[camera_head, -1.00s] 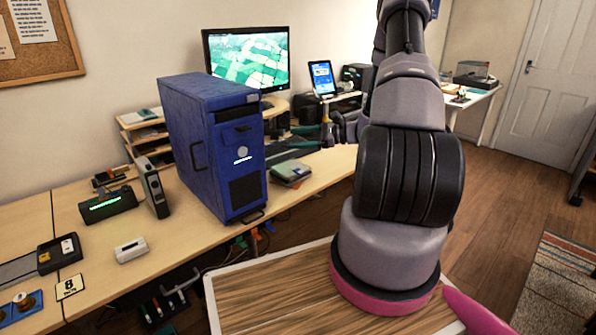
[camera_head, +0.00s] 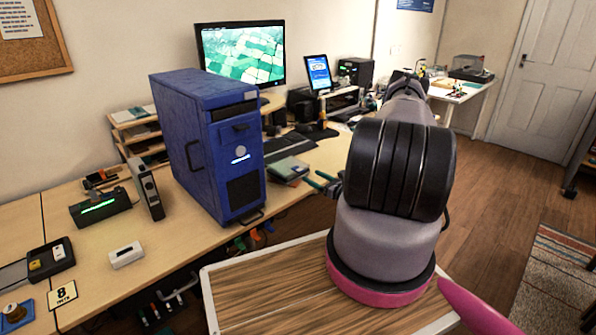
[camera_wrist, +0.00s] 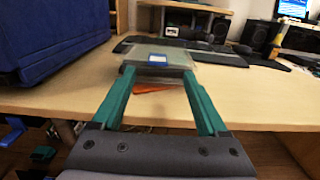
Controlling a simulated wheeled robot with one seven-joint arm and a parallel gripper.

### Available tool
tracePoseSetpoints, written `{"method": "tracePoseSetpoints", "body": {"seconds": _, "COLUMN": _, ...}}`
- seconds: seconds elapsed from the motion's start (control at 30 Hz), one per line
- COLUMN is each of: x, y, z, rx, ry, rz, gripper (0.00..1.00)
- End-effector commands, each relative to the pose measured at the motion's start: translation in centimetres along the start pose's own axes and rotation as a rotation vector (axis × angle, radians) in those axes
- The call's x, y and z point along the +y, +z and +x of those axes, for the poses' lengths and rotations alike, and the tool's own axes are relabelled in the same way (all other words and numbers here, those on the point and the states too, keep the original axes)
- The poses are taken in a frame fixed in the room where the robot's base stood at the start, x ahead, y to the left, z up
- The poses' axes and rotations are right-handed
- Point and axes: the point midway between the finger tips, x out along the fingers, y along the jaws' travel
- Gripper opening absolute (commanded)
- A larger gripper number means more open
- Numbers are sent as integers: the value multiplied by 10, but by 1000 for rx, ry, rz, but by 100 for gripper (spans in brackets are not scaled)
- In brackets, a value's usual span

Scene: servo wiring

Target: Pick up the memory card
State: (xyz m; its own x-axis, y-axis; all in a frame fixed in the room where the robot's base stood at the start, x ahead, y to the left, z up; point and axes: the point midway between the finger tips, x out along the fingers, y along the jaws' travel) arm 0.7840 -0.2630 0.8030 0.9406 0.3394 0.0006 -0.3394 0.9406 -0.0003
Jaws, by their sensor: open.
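A small blue card with a white part (camera_wrist: 157,59), which looks like the memory card, lies on top of a flat grey-green box (camera_wrist: 176,53). The box sits near the front edge of the desk, and it also shows in the head view (camera_head: 288,168); the card cannot be made out there. In the wrist view the fingertips appear just short of the box, on either side of the card. In the head view my gripper (camera_head: 325,182) is right of the box, partly hidden by my arm.
A blue computer case (camera_head: 207,145) stands left of the box, close to my gripper's side. A dark keyboard (camera_head: 288,148) lies behind the box. An orange item (camera_wrist: 152,88) shows between the fingers. A monitor (camera_head: 243,55) and tablet (camera_head: 318,73) stand farther back.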

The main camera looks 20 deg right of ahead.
Motion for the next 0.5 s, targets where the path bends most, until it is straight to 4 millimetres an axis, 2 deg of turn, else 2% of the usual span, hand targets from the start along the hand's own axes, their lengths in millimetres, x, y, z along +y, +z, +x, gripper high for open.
{"method": "tracePoseSetpoints", "body": {"seconds": 0.17, "x": 2, "y": 0, "z": 14, "rx": 0, "ry": 3, "rz": 0, "gripper": 76}}
{"method": "tracePoseSetpoints", "body": {"seconds": 0.4, "x": 4, "y": -1, "z": 49, "rx": 1, "ry": 4, "rz": -2, "gripper": 76}}
{"method": "tracePoseSetpoints", "body": {"seconds": 0.5, "x": 3, "y": -1, "z": 56, "rx": 1, "ry": 2, "rz": -1, "gripper": 76}}
